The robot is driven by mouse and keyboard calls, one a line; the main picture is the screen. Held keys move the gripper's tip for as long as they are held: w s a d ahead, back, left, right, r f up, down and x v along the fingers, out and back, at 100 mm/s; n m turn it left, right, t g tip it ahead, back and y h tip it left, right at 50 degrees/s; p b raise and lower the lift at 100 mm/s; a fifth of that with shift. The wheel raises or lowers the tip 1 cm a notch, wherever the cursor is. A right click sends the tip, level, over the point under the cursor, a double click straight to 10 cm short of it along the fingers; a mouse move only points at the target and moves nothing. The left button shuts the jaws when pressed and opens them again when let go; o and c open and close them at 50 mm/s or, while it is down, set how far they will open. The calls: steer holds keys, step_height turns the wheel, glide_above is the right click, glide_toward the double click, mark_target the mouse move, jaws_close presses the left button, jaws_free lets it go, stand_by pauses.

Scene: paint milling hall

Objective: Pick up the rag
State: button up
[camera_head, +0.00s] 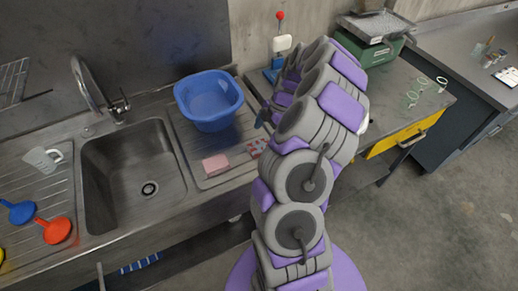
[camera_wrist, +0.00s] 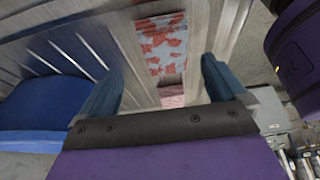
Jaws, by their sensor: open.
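In the wrist view the rag (camera_wrist: 163,45) shows ahead of and between the fingers. My gripper (camera_wrist: 158,80) is open, with one blue-grey finger on each side and nothing held. It appears apart from the rag; the exact height cannot be told. In the head view my arm hides most of the gripper.
The sink bowl (camera_head: 130,165) is further left. A workbench (camera_head: 415,75) stands right.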

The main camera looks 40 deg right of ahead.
mark_target(260, 146)
steer(key=shift+s+d+f, duration=0.1)
steer(key=shift+d+f, duration=0.05)
steer(key=shift+f, duration=0.15)
steer(key=x, duration=0.2)
steer(key=b+x, duration=0.1)
steer(key=x, duration=0.1)
steer(key=shift+s+a, duration=0.2)
steer(key=shift+a, duration=0.3)
steer(key=shift+a+f, duration=0.15)
steer(key=shift+a, duration=0.2)
steer(key=shift+d, duration=0.1)
